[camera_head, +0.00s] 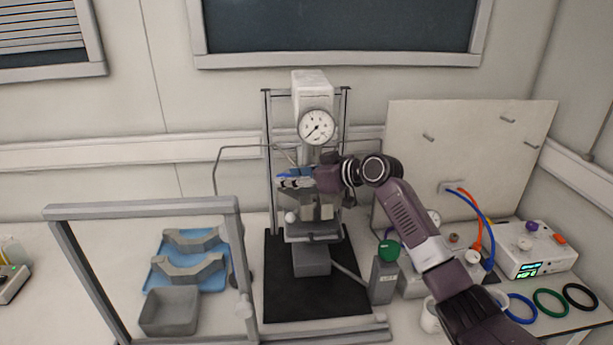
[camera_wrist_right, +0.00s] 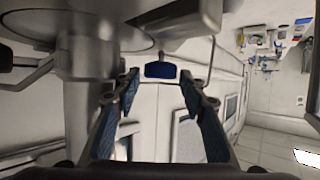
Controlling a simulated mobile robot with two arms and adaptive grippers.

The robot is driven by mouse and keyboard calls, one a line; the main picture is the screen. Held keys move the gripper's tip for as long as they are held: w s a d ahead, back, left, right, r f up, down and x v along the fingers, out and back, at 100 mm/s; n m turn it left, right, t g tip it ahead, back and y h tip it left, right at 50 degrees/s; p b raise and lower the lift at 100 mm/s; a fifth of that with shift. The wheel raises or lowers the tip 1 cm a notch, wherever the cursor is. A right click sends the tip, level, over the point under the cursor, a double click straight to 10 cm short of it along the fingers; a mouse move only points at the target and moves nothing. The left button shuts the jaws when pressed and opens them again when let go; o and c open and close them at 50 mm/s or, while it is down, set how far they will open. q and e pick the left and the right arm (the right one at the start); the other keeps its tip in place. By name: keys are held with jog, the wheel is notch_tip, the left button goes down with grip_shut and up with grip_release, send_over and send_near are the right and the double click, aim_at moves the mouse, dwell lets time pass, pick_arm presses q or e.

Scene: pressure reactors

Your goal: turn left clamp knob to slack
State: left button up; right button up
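The pressure reactor stands on a black base plate, with a round gauge (camera_head: 317,127) above its vessel. My right gripper (camera_head: 288,183) reaches in from the right to the front of the vessel, below the gauge. A small blue knob (camera_head: 285,174) shows at its fingertips. In the right wrist view, a blue knob (camera_wrist_right: 160,70) hangs on a short stem under grey metal. My right gripper's fingers (camera_wrist_right: 160,84) are open there, with a visible gap on each side of the knob. Whether this is the left clamp knob is unclear. My left gripper is not in view.
A grey frame (camera_head: 140,208) stands front left, around a blue tray (camera_head: 210,279) with grey parts and a grey bin (camera_head: 169,312). A green-capped bottle (camera_head: 384,282) stands right of the base plate. A white control box (camera_head: 535,255) and coloured rings are farther right.

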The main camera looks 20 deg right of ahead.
jog(key=v, duration=1.1)
